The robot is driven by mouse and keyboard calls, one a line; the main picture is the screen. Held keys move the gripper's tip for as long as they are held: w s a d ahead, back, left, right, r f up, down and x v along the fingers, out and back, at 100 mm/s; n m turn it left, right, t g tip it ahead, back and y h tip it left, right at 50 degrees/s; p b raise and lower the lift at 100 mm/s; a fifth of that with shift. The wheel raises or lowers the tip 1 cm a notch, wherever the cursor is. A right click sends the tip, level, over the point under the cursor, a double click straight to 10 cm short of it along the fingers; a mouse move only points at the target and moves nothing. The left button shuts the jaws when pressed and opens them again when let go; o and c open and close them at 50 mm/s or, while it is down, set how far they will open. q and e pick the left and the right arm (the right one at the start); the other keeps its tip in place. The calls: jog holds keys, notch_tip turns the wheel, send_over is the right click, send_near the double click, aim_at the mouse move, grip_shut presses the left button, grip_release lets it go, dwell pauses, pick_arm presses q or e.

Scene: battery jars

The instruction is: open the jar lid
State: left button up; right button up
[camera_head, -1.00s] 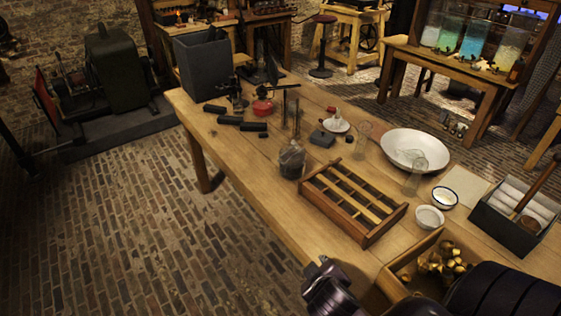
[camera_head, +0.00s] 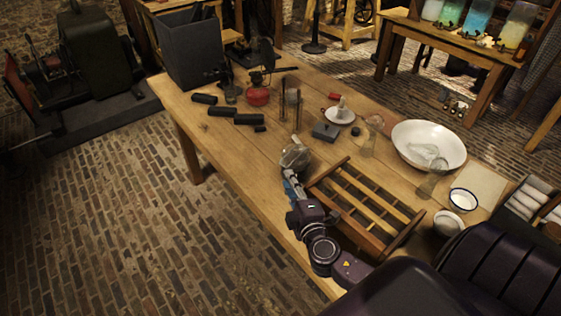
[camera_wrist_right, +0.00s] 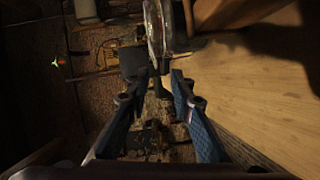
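A small glass jar (camera_head: 297,157) stands on the wooden table, just left of the slatted wooden rack. Its lid cannot be made out clearly. My right gripper (camera_head: 290,180) is right at the near side of the jar, partly overlapping it in the head view. In the right wrist view the two blue-padded fingers (camera_wrist_right: 160,95) are spread apart with nothing between them. The glass jar also shows there, at the top centre (camera_wrist_right: 158,28), beyond the fingertips; contact cannot be told. My left gripper is not in view.
The slatted wooden rack (camera_head: 367,203) is close on the right of my right gripper. Two thin upright rods (camera_head: 290,112), a dark block (camera_head: 325,132) and a red vessel (camera_head: 257,96) stand behind the jar. A white basin (camera_head: 429,145) is farther right. The table left of the jar is clear.

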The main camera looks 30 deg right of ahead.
aim_at(293, 156)
jog(key=x, duration=0.3)
jog(key=p+x, duration=0.1)
jog(key=x, duration=0.1)
jog(key=shift+r, duration=0.25)
jog(key=shift+w+d+f, duration=0.1)
jog(key=shift+w, duration=0.25)
jog(key=c, duration=0.5)
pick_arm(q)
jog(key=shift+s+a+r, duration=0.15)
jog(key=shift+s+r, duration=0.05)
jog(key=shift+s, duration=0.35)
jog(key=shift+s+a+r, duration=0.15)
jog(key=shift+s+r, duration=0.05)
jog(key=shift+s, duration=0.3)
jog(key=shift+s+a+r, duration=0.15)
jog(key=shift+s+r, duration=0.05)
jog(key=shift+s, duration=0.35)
pick_arm(e)
grip_shut()
